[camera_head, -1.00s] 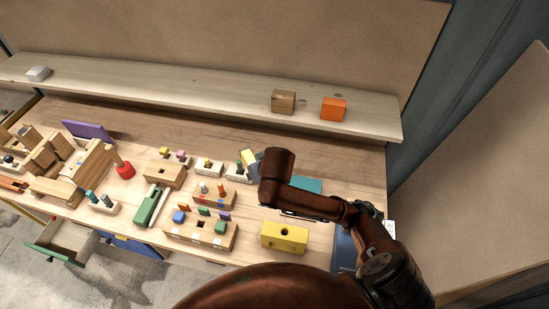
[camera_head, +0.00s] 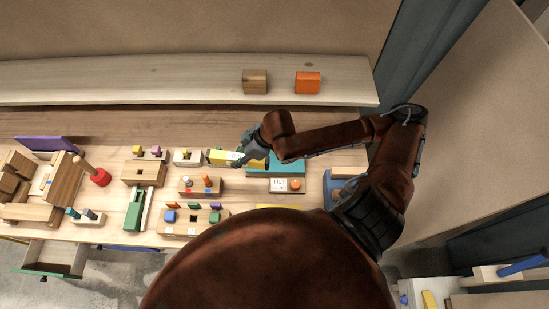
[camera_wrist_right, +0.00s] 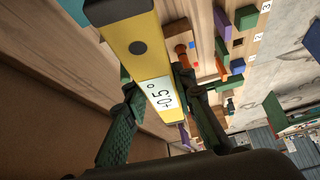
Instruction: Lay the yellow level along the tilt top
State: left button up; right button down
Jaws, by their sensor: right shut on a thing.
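The yellow level (camera_head: 221,157) is held crosswise in my right gripper (camera_head: 246,153), left of the tilt stand. The right wrist view shows the level (camera_wrist_right: 137,48) between the two fingers (camera_wrist_right: 157,103), with a dark round spot and a "+0.5°" label on it. In the head view its right end shows beside the left edge of the teal tilt top (camera_head: 290,166); whether they touch I cannot tell. The stand's front has a "TILT" label (camera_head: 279,185) and an orange knob (camera_head: 295,185). My forearm passes behind the top. My left gripper is not in view.
Peg blocks (camera_head: 188,157) and a number-marked block (camera_head: 193,222) stand left of the stand. A raised shelf at the back holds a brown block (camera_head: 255,81) and an orange block (camera_head: 307,82).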

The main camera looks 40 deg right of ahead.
jog(key=s+d+n, duration=0.1)
jog(key=s, duration=0.3)
jog(key=p, duration=0.4)
send_over(275, 161)
jog(key=a, duration=0.1)
jog(key=shift+y, duration=0.3)
notch_tip(275, 161, down, 8)
jog(key=shift+f, duration=0.2)
jog(key=shift+d+f, duration=0.4)
jog(key=shift+f, duration=0.05)
notch_tip(275, 161, down, 3)
jog(key=shift+d+p, duration=0.15)
jog(key=shift+p, duration=0.45)
jog(key=shift+f, duration=0.3)
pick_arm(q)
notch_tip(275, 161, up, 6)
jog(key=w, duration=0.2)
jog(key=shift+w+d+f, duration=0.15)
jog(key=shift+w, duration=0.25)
pick_arm(e)
jog(key=shift+f, duration=0.15)
